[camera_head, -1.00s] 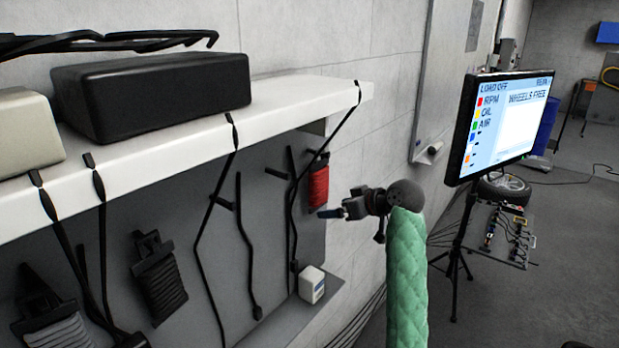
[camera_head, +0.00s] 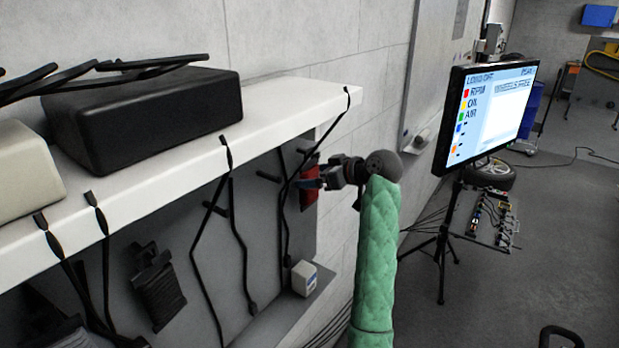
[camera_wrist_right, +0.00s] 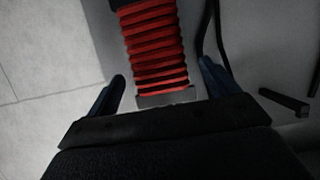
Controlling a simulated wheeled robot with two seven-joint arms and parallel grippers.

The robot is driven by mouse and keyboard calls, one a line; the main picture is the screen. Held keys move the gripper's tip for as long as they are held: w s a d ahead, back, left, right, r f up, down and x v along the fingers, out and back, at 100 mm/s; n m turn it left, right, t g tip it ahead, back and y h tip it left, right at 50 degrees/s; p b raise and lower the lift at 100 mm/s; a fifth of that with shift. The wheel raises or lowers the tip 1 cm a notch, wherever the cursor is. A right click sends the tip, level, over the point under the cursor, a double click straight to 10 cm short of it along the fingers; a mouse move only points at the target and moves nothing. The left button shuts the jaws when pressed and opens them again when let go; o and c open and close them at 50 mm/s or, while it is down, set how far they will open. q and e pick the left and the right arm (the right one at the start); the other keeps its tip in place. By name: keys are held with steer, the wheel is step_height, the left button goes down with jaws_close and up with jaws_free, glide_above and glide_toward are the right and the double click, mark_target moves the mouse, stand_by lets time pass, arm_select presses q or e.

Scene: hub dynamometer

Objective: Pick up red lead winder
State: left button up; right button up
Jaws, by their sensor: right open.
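The red lead winder (camera_head: 309,190) hangs on the grey back panel under the right end of the white shelf. In the head view my right gripper and wrist cover part of it. In the right wrist view the winder (camera_wrist_right: 155,45) shows ribbed red windings and a grey end plate. My right gripper (camera_head: 318,183) is open at the winder. In the right wrist view its two dark blue fingers (camera_wrist_right: 160,88) stand on either side of the winder's grey end, with gaps on both sides. My left gripper is not in view.
Black cables (camera_head: 232,215) hang from the white shelf (camera_head: 300,95), close left of the winder. A black winder (camera_head: 158,290) hangs further left. A small white box (camera_head: 304,278) sits on the lower ledge. A monitor (camera_head: 490,115) stands to the right.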

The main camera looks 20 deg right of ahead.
steer(key=shift+p+x, duration=0.5)
steer(key=shift+x, duration=0.4)
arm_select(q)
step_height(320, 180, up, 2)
arm_select(e)
steer(key=shift+w+a+f, duration=0.15)
steer(key=shift+w+a, duration=0.1)
steer(key=shift+w, duration=0.05)
steer(key=c, duration=1.2)
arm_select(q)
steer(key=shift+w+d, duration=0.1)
